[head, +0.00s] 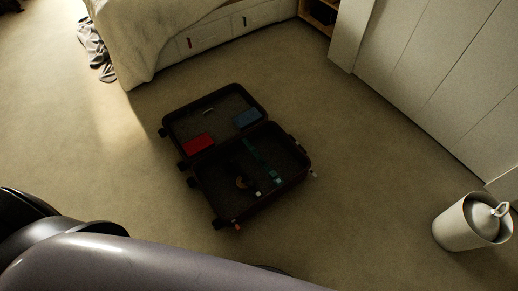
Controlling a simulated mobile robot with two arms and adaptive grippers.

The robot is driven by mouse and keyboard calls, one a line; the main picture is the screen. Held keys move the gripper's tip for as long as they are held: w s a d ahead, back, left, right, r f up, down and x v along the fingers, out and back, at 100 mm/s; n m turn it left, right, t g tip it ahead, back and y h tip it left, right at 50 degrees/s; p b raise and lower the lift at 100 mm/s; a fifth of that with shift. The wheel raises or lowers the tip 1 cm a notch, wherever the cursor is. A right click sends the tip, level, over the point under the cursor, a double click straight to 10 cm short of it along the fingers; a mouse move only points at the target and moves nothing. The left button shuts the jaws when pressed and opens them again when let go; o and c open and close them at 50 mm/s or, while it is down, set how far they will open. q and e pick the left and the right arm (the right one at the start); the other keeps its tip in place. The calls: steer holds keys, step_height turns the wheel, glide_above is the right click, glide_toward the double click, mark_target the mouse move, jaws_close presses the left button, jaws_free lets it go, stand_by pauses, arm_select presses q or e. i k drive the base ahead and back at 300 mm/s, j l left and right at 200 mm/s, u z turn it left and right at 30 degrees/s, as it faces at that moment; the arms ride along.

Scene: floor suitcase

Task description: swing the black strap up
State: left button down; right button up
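A dark suitcase (204,166) lies open on the carpet in the middle of the head view, with its two halves side by side. The upper-left half holds a red item (198,143) and a blue item (247,118). The lower-right half holds a teal strip (262,158) and several small items. I cannot pick out the black strap against the dark interior. Neither of my grippers shows; only smooth dark parts of my own body fill the lower left, well short of the suitcase.
A bed (150,40) with drawers stands behind the suitcase. White cabinets (430,60) line the right side. A pale bin (466,221) stands at the lower right. Dark cloth (92,48) lies on the floor at the upper left. The carpet around the suitcase is clear.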

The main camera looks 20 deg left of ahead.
mark_target(232, 160)
steer(key=j+u, duration=0.1)
steer(key=u, duration=0.25)
steer(key=j+u, duration=0.1)
steer(key=u, duration=0.3)
